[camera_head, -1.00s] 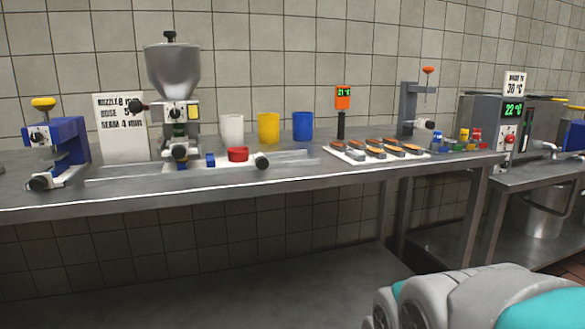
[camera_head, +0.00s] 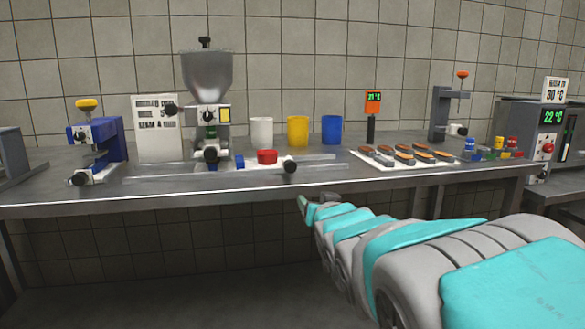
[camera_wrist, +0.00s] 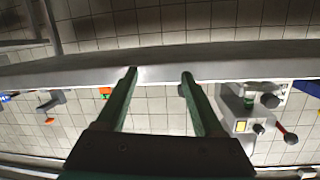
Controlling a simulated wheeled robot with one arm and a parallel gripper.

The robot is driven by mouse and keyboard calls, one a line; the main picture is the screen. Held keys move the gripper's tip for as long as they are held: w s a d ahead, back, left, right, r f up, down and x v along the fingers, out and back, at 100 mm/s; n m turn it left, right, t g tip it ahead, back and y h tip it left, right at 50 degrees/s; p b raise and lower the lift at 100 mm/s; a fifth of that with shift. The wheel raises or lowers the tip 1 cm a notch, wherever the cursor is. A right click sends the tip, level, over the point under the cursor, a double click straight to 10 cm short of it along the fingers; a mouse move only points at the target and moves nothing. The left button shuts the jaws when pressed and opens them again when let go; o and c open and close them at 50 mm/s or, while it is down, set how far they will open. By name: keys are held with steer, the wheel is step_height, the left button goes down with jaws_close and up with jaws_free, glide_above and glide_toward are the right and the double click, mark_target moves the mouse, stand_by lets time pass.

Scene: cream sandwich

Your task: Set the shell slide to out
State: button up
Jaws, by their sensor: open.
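A slide carriage (camera_head: 256,164), which looks like the shell slide, sits on a metal rail track on the bench. It bears a red piece (camera_head: 267,157), a blue block and a black round knob (camera_head: 290,167) at its right front. It stands right of the hopper machine's nozzle; I cannot read any position mark. My gripper (camera_head: 303,204) is in front of the bench edge, below and right of the carriage, apart from it. In the wrist view my gripper (camera_wrist: 158,75) is open with nothing between its two fingers; the carriage is not clearly visible there.
The hopper machine (camera_head: 207,100) stands behind the rail. A blue press (camera_head: 95,145) is at left. White, yellow and blue cups (camera_head: 331,129) and a white tray (camera_head: 365,163) of shells are right of it. The bench edge (camera_head: 180,198) lies near my gripper.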

steer(key=t+y, duration=0.2)
glide_toward(291, 169)
steer(key=w, duration=0.3)
steer(key=shift+n, duration=0.4)
steer(key=shift+a+p+x, duration=0.2)
steer(key=shift+p+x, duration=0.05)
steer(key=shift+x, duration=1.6)
steer(key=shift+a+p+x, duration=0.25)
steer(key=shift+x, duration=1.65)
steer(key=shift+s+r, duration=0.1)
steer(key=shift+s, duration=0.05)
jaws_close()
